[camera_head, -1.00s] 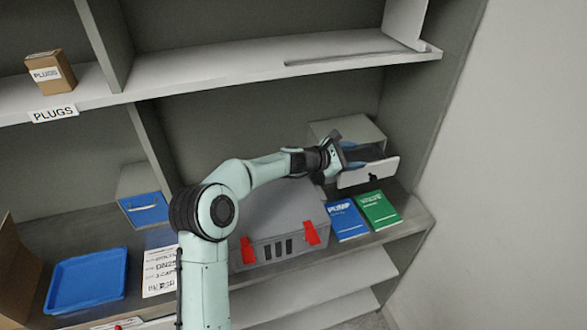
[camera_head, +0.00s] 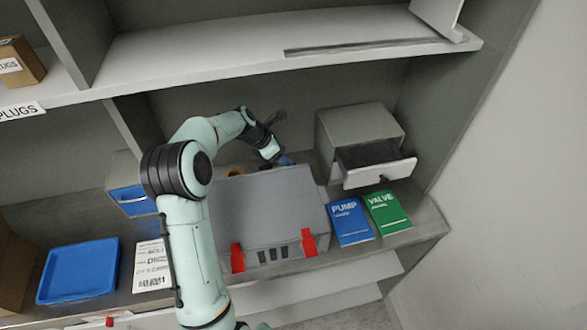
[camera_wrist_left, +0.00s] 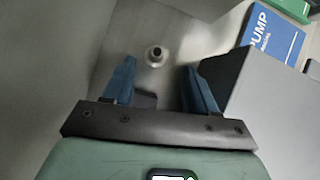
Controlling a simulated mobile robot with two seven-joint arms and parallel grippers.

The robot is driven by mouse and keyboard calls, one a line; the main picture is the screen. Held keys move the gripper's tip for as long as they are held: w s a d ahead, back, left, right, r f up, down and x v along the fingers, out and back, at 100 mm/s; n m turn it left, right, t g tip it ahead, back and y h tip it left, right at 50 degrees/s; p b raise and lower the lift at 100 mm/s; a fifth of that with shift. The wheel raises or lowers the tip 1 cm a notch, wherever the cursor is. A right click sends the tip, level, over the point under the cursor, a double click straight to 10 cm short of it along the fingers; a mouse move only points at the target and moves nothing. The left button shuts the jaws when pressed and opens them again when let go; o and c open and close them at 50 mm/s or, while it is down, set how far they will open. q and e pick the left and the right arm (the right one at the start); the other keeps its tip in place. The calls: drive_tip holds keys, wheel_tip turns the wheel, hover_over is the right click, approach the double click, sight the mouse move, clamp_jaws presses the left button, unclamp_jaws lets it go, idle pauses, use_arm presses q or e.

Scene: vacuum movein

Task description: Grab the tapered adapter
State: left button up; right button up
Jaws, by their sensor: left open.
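A small round pale piece with a dark centre, which looks like the tapered adapter (camera_wrist_left: 155,56), stands on the grey shelf in the left wrist view. It is ahead of my left gripper (camera_wrist_left: 158,70), between the lines of its two blue fingers and apart from both. The fingers are open and empty. In the head view my left gripper (camera_head: 284,160) reaches behind the grey toolbox, left of the open drawer. I cannot make out the adapter in the head view. My right gripper does not show.
The grey toolbox (camera_head: 270,205) with red latches stands in front of the gripper. A small cabinet with an open drawer (camera_head: 378,172) is to the right. A blue pump manual (camera_head: 348,222) and green valve manual (camera_head: 387,213) lie nearby. A blue tray (camera_head: 78,270) is at left.

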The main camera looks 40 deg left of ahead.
use_arm(q)
drive_tip(key=x, duration=0.4)
drive_tip(key=shift+w+f, duration=0.2)
drive_tip(key=shift+f, duration=0.05)
drive_tip(key=p+x, duration=0.1)
drive_tip(key=x, duration=0.4)
drive_tip(key=shift+a+f, duration=0.1)
drive_tip(key=shift+f, duration=0.1)
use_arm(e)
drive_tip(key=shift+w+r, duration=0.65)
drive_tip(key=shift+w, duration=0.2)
use_arm(q)
clamp_jaws()
